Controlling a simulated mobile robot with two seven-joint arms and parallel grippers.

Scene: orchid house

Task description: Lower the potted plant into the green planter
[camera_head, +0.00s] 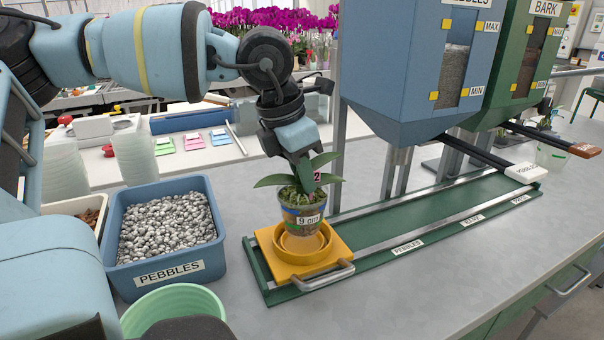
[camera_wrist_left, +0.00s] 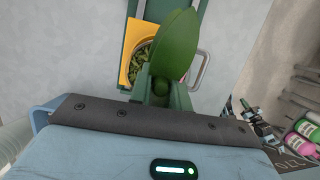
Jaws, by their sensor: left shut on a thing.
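In the left wrist view a big leaf (camera_wrist_left: 176,45) covers part of the pot and the jaws (camera_wrist_left: 160,95). The green planter (camera_head: 205,298) is a pale green round pot at the front left, partly hidden by a dark shape. My right gripper is out of view.
A blue bin of pebbles (camera_head: 213,249) stands left of the carriage. The carriage is on a green rail (camera_head: 450,222) running right beneath a blue hopper (camera_head: 415,75) and a green hopper (camera_head: 520,70). Stacked pale pots (camera_head: 135,158) stand behind the bin. The bench front (camera_head: 400,300) is clear.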

